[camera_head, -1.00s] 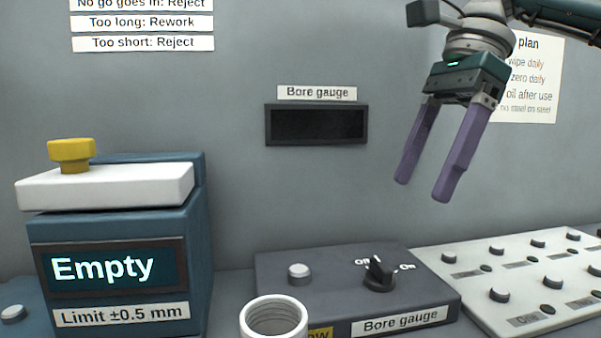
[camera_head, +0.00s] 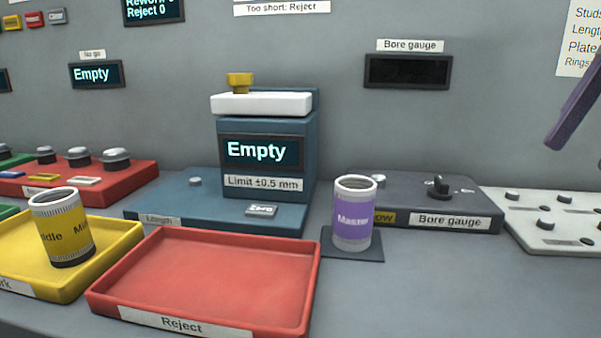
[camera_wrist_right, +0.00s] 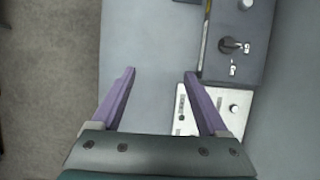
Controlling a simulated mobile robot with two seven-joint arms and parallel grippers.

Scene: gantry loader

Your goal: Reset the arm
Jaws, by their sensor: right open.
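My right gripper (camera_wrist_right: 160,75) is open and empty in the right wrist view. Its two purple fingers stand apart above the grey bench, near the corner of the bore gauge box (camera_wrist_right: 238,45) and the white studded plate (camera_wrist_right: 215,112). My left gripper is not in view.
The bore gauge box (camera_head: 440,205) stands behind the Master ring (camera_head: 353,222) on its dark pad. An empty red Reject tray (camera_head: 210,280) lies in front. A yellow tray (camera_head: 110,240) holds a Middle ring (camera_head: 62,228). A length gauge (camera_head: 262,150) reads Empty.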

